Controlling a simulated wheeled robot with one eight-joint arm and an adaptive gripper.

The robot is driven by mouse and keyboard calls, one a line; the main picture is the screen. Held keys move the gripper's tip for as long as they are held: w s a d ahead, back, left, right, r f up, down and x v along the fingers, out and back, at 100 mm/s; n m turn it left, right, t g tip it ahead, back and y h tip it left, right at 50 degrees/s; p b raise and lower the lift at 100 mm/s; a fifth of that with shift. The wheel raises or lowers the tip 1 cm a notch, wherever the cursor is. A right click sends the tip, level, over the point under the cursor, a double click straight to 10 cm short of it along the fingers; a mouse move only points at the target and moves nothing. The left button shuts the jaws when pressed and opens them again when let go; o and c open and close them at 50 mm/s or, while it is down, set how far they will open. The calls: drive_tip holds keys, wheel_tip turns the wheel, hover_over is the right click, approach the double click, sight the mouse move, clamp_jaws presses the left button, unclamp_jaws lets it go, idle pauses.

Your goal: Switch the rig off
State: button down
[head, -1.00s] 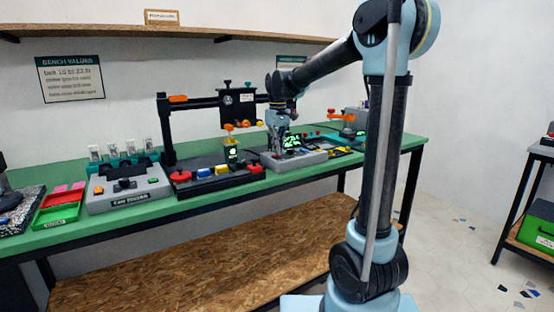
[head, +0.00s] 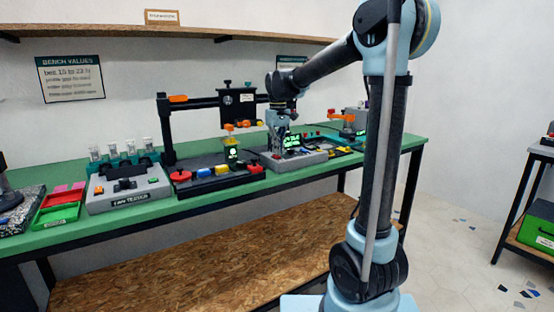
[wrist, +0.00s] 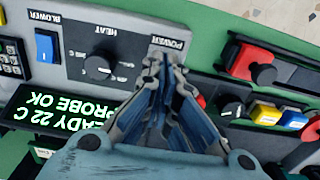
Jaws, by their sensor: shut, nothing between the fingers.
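The rig's grey control box (head: 312,158) stands on the green bench in the head view, with a lit green display (head: 291,142). In the wrist view its panel (wrist: 132,50) appears upside down. It carries a blue rocker switch (wrist: 47,45) marked BLOWER, a black knob (wrist: 98,67) marked HEAT, and a POWER label (wrist: 170,42). The display (wrist: 50,118) reads READY 22 C, PROBE OK. My gripper (wrist: 160,62) is shut and empty, its fingertips over the panel just by the POWER label. It hides whatever control sits there; I cannot tell whether it touches.
Beside the box are a black fixture with red (head: 180,176), blue and yellow parts and a black gantry (head: 168,130). A grey tester (head: 128,191) and a red tray (head: 62,197) stand at left. A shelf (head: 100,33) runs above the bench.

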sight(278, 156)
drive_tip(key=shift+r, duration=3.1)
drive_tip(key=s+d+f+m+t, duration=0.15)
drive_tip(key=s+d+f, duration=0.25)
drive_tip(key=s+d, duration=0.4)
drive_tip(key=s+d+f+m, duration=0.2)
drive_tip(key=s+d+f, duration=0.2)
drive_tip(key=s+d, duration=0.4)
drive_tip(key=s+d+f+m, duration=0.1)
drive_tip(key=s+d+f, duration=0.2)
drive_tip(key=s+f, duration=0.5)
drive_tip(key=s+d+f+m, duration=0.2)
drive_tip(key=s+f, duration=0.6)
drive_tip(key=shift+d+f+t, duration=0.15)
drive_tip(key=shift+d+t, duration=0.2)
drive_tip(key=shift+d, duration=0.05)
drive_tip(key=shift+a, duration=0.1)
